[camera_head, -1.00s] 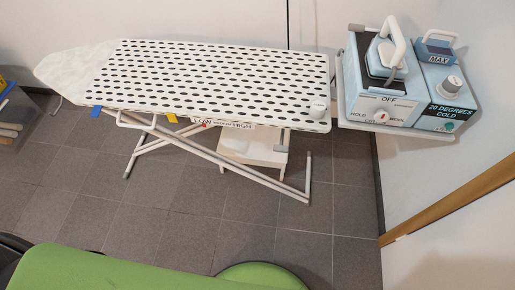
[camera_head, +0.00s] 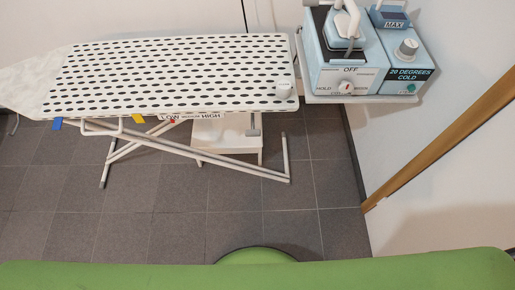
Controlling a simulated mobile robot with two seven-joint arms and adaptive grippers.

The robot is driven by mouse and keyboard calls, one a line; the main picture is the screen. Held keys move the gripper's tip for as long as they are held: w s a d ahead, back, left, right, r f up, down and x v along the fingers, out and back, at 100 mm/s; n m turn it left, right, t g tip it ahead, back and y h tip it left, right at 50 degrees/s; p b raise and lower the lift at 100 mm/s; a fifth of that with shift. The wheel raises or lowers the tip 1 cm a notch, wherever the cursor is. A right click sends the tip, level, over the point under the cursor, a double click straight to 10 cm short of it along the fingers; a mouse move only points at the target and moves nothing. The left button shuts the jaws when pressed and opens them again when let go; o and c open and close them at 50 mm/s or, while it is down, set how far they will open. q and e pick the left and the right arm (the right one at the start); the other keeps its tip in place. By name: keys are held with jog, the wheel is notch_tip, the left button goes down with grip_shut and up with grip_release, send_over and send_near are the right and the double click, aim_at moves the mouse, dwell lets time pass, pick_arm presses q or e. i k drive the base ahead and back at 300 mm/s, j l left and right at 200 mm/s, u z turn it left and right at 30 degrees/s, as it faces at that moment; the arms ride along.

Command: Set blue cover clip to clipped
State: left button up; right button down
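A blue tab (camera_head: 57,124), which looks like the blue cover clip, hangs at the front edge of the ironing board's cover (camera_head: 175,75), towards its left, tapered end. It is small, and I cannot tell whether it is clipped. A yellow tab (camera_head: 138,118) sits further right along the same edge. Neither of my grippers is in view.
The ironing board stands on crossed white legs (camera_head: 235,165) by the wall. A blue and white iron station (camera_head: 350,75) rests on a shelf at the right. A wooden strip (camera_head: 440,152) edges the right wall. Tiled floor before the board is clear.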

aim_at(58, 121)
jog(key=u, duration=1.6)
jog(key=z, duration=1.75)
jog(key=u, duration=1.75)
